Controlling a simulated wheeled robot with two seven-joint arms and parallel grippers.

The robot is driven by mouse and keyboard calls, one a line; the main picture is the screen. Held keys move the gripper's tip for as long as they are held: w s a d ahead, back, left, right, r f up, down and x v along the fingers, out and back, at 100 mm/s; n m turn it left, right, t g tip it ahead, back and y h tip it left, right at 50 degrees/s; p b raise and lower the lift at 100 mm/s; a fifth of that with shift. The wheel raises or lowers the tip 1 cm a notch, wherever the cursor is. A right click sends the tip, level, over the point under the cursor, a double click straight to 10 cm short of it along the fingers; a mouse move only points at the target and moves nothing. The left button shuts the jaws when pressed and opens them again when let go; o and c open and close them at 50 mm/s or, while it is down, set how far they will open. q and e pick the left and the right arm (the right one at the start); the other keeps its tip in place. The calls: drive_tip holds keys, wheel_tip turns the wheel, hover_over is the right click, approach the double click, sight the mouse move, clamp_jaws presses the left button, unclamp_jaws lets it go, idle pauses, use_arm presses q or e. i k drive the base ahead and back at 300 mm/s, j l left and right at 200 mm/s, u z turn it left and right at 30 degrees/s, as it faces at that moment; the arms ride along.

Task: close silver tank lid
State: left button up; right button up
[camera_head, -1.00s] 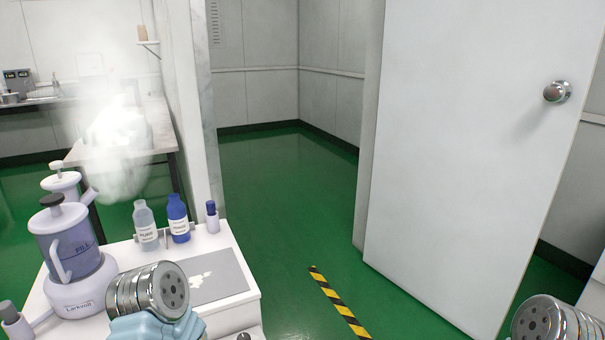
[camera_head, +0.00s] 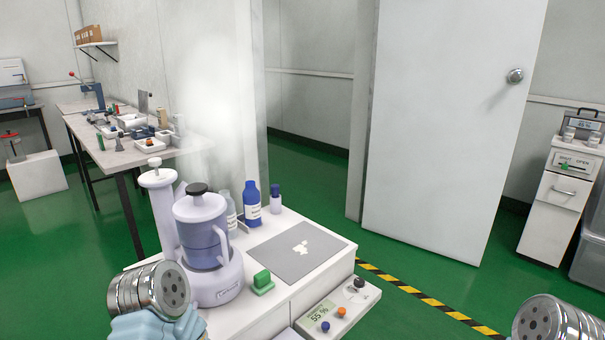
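On the white cart top, a pale lavender device (camera_head: 217,283) holds a grey-violet tank (camera_head: 202,238). A pale lid (camera_head: 200,207) with a dark knob (camera_head: 197,188) sits on it. I cannot tell whether this is the silver tank, and no plainly silver tank shows. A pale upright column (camera_head: 163,210) with a white knob stands behind it. White mist rises behind the device. My arms' chrome parts show at the lower left and lower right. No gripper fingers show at either arm; the left chrome part overlaps the cart's near left corner.
On the cart are a grey mat (camera_head: 296,250), a green block (camera_head: 262,281), a blue bottle (camera_head: 251,206) and a small capped bottle (camera_head: 275,199). A small panel (camera_head: 335,312) juts out in front. A cluttered table (camera_head: 118,155) is behind left, a cabinet (camera_head: 557,205) right. Green floor lies open between.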

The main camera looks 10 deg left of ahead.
sight(142, 96)
drive_tip(key=k+j+z, duration=0.1)
drive_tip(key=j, duration=0.3)
drive_tip(key=k+j+z, duration=0.1)
drive_tip(key=j, duration=0.25)
drive_tip(key=k+j+z, duration=0.1)
drive_tip(key=k+j, duration=0.15)
drive_tip(key=k+j+z, duration=0.1)
drive_tip(key=j, duration=0.35)
drive_tip(key=j+z, duration=0.2)
drive_tip(key=j, duration=0.55)
drive_tip(key=k+j+z, duration=0.15)
drive_tip(key=j, duration=0.6)
drive_tip(key=i+j+z, duration=0.15)
drive_tip(key=j+z, duration=0.2)
drive_tip(key=j, duration=1.35)
drive_tip(key=j+z, duration=0.35)
drive_tip(key=j, duration=1.3)
